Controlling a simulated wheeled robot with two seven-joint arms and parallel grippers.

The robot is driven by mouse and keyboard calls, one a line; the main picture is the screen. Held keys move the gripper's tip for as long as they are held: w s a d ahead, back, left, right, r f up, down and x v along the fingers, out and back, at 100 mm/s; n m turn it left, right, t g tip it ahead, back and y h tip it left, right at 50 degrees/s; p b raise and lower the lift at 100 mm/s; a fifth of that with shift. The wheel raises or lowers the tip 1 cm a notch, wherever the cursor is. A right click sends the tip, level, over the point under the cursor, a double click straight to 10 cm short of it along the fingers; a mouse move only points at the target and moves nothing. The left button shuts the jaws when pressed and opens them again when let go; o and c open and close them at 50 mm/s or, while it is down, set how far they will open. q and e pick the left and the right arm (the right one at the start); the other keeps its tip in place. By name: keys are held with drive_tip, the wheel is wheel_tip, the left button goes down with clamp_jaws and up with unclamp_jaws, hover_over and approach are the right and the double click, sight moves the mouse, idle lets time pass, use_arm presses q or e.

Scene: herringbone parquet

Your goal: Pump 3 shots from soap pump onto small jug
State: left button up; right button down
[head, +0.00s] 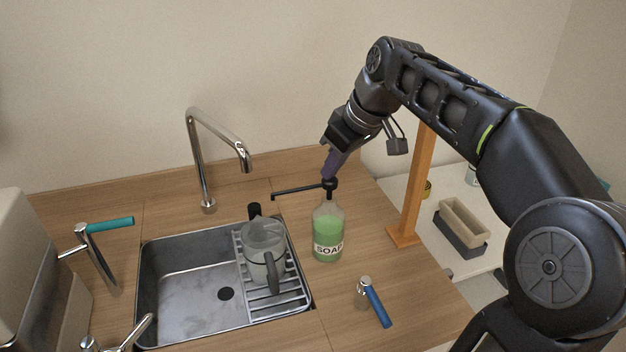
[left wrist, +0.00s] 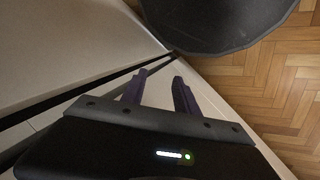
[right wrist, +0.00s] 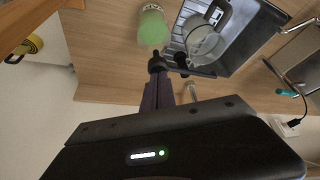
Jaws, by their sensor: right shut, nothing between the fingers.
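The soap pump (head: 328,236) is a clear bottle of green liquid with a SOAP label. It stands upright on the wooden counter, right of the sink. Its black pump head (head: 330,184) has a long spout pointing left, over the jug's side. The small jug (head: 264,246), clear with a grey handle, stands on the rack in the sink. My right gripper (head: 328,175) is shut and empty, its tips at the top of the pump head. In the right wrist view the fingertips (right wrist: 158,80) are just at the pump head. My left gripper (left wrist: 159,82) is open and empty, away from the counter.
The steel sink (head: 190,285) with a drying rack (head: 293,290) is left of the bottle. A tall faucet (head: 205,150) rises behind it. A blue-handled tap (head: 375,303) stands in front of the bottle. An orange wooden post (head: 412,190) is at right.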

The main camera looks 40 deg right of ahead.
drive_tip(key=shift+r+p, duration=0.55)
drive_tip(key=shift+r, duration=0.3)
wheel_tip(320, 180, down, 4)
drive_tip(key=b, duration=0.3)
drive_tip(key=shift+r, duration=0.2)
drive_tip(key=shift+r+p, duration=1.1)
drive_tip(key=shift+r, duration=0.2)
wheel_tip(320, 180, up, 7)
drive_tip(key=p, duration=0.5)
drive_tip(key=shift+p, duration=0.4)
